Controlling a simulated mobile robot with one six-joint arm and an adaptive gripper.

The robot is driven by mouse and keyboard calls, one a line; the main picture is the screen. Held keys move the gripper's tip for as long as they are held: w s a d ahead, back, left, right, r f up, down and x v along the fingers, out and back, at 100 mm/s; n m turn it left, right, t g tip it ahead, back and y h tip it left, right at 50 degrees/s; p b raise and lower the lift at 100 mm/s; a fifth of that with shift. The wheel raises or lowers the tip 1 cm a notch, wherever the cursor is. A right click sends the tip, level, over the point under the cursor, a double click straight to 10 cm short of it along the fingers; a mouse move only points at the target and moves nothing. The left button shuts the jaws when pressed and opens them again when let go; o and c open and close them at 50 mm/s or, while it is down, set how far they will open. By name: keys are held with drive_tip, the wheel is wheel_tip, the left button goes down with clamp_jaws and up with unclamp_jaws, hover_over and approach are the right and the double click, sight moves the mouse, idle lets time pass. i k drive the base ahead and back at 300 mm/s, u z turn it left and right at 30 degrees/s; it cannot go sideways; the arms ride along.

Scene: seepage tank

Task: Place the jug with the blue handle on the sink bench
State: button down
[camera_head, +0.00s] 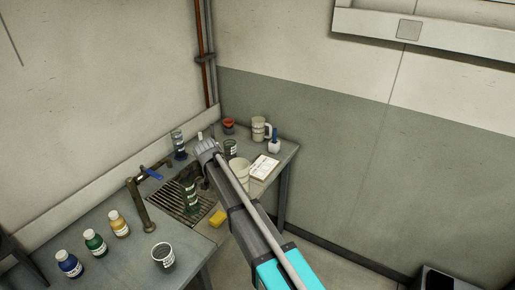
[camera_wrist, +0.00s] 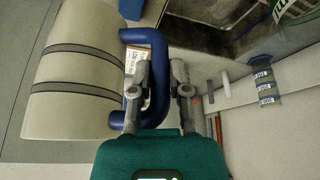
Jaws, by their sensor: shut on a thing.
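The jug with the blue handle shows large in the wrist view, with a cream body (camera_wrist: 75,85) with two dark bands, lying sideways in the picture. Its blue handle (camera_wrist: 158,50) runs between the fingers of my gripper (camera_wrist: 168,80), which is shut on it. In the head view the cream jug (camera_head: 239,172) is partly hidden behind my arm, and its handle cannot be made out. My gripper (camera_head: 205,148) is over the far part of the sink bench (camera_head: 120,215), by the sink (camera_head: 180,205). Whether the jug touches the bench is unclear.
Several small bottles (camera_head: 94,241) and a dark cup (camera_head: 163,256) stand on the near bench. A tap (camera_head: 140,205) rises beside the sink. A yellow sponge (camera_head: 217,218) lies at the front edge. A white-handled jug (camera_head: 259,128), red pot (camera_head: 228,126) and white tray (camera_head: 264,167) occupy the far end.

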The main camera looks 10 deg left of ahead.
sight(250, 150)
drive_tip(key=i, duration=1.45)
drive_tip(key=u, duration=0.05)
